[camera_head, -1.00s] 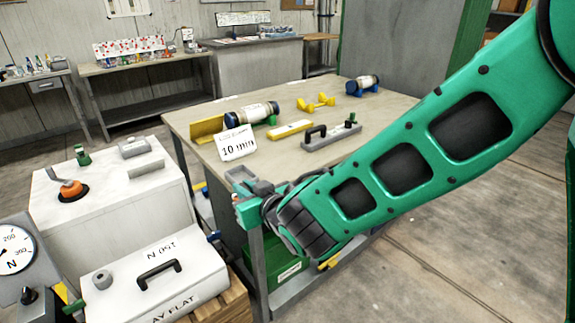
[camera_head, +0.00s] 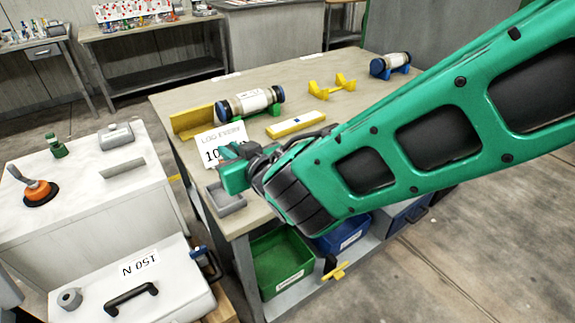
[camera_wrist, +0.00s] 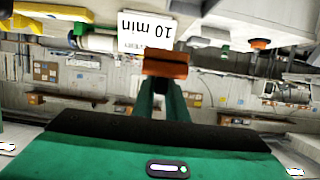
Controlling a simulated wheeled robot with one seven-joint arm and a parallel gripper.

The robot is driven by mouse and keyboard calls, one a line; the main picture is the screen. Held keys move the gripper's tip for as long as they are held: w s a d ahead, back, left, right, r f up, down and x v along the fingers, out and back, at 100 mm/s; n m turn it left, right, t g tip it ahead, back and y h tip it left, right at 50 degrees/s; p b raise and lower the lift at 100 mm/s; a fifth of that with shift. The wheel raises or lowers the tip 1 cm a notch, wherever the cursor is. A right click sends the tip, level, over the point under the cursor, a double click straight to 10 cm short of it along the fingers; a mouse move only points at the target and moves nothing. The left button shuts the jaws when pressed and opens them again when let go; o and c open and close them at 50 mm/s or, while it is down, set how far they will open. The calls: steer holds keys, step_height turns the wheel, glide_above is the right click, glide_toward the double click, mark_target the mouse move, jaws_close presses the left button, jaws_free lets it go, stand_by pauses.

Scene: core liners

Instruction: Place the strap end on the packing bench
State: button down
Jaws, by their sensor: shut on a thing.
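My gripper (camera_head: 236,172) is above the near left corner of the packing bench (camera_head: 290,75), close to the sign. In the wrist view, my gripper (camera_wrist: 165,78) is shut on an orange-brown piece (camera_wrist: 166,63), which appears to be the strap end. The head view does not show this piece clearly. The bench has a pale top; my arm covers its right part.
A yellow bar (camera_head: 296,124), a banded cylinder (camera_head: 250,102), a sign (camera_head: 213,143) and a yellow stand (camera_head: 331,87) are on the bench. A small grey tray (camera_head: 228,199) lies below my gripper. A white-topped cabinet (camera_head: 75,195) stands left.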

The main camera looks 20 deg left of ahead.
steer(key=w+d+f, duration=0.2)
steer(key=w, duration=0.1)
steer(key=w+d+f, duration=0.2)
steer(key=w, duration=0.2)
steer(key=w+d+f, duration=0.3)
steer(key=shift+w, duration=0.25)
steer(key=shift+d+f, duration=0.1)
steer(key=shift+f, duration=1.9)
steer(key=c, duration=1.8)
jaws_free()
steer(key=shift+o, duration=0.2)
